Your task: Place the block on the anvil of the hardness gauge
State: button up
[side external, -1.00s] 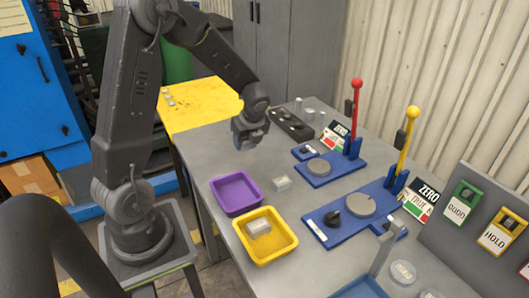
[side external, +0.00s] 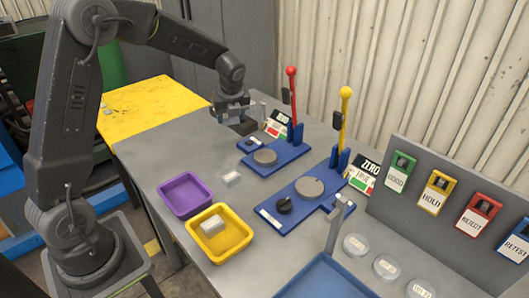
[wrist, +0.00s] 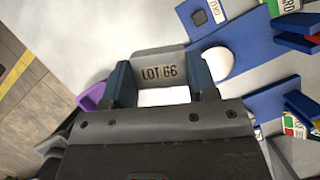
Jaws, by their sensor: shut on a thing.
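My gripper (side external: 232,115) is shut on a grey block marked LOT 66 (wrist: 160,68), seen between the fingers in the wrist view. In the side view it is above the table's far part, left of the red-lever gauge. That gauge (side external: 275,164) has a blue base with a round grey anvil (side external: 265,157), which shows pale beside the block in the wrist view (wrist: 215,62). A larger yellow-lever gauge (side external: 270,216) stands nearer, with a round anvil (side external: 310,187) and a dark knob. I cannot tell which gauge is meant.
A purple tray (side external: 185,177) and a yellow tray (side external: 240,242) holding a pale block stand at the left. Clear round dishes (side external: 356,246) and a panel (side external: 450,180) with GOOD, HOLD, REJECT and RETEST holders are at right.

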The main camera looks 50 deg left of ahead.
send_over(265, 154)
jog(key=d, duration=0.1)
jog(key=f, duration=0.6)
jog(key=shift+s+f, duration=0.2)
jog(key=shift+f, duration=2)
jog(key=shift+f, duration=0.1)
jog(key=o, duration=1.1)
jog(key=shift+f, duration=0.1)
